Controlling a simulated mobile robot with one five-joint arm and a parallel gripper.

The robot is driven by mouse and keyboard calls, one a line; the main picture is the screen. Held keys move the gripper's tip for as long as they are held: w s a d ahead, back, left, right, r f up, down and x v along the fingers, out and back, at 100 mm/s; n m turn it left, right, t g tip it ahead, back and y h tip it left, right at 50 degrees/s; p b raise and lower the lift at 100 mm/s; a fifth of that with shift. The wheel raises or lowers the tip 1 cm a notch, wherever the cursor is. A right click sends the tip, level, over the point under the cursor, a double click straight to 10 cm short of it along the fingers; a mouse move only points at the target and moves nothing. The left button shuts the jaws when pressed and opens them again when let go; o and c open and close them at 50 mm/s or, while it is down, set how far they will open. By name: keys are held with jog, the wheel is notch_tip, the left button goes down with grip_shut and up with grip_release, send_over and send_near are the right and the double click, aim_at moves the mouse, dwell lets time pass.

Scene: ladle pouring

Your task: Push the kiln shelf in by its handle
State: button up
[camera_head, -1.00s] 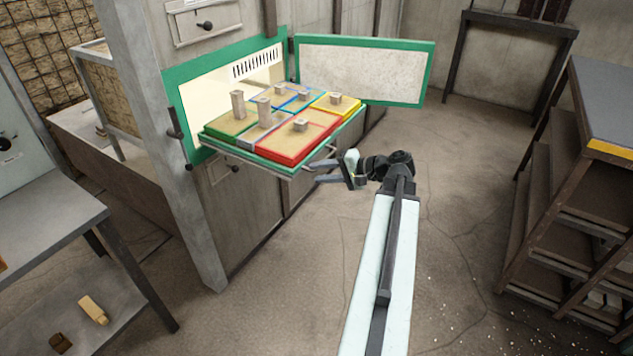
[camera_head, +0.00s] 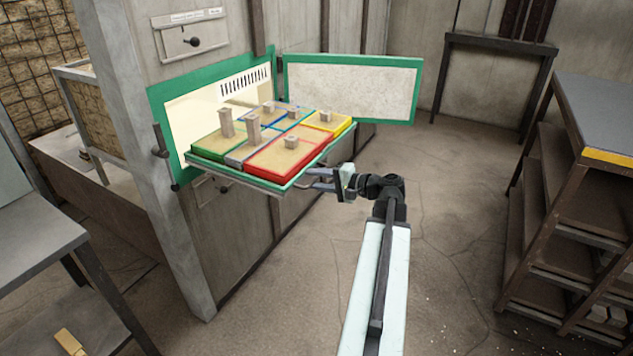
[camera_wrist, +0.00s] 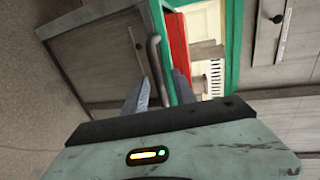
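The kiln shelf (camera_head: 228,170) sticks out of the green-framed kiln opening. It carries coloured trays with several small blocks standing on them. Its grey bar handle (camera_wrist: 155,60) is at the front edge, and in the wrist view it shows between my two fingers. My gripper (camera_head: 315,180) is at the shelf's front right in the head view, with its fingers pointing left toward the handle. In the wrist view my gripper (camera_wrist: 160,88) has its fingers apart, one on each side of the handle. I cannot tell whether either finger touches it.
The kiln door (camera_head: 352,88) stands swung open behind the shelf. A grey-topped rack (camera_head: 600,115) stands on the right, and a grey table (camera_head: 35,235) on the left. The floor (camera_head: 270,315) in front of the kiln is clear.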

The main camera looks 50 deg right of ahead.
grip_shut()
dwell(1.4)
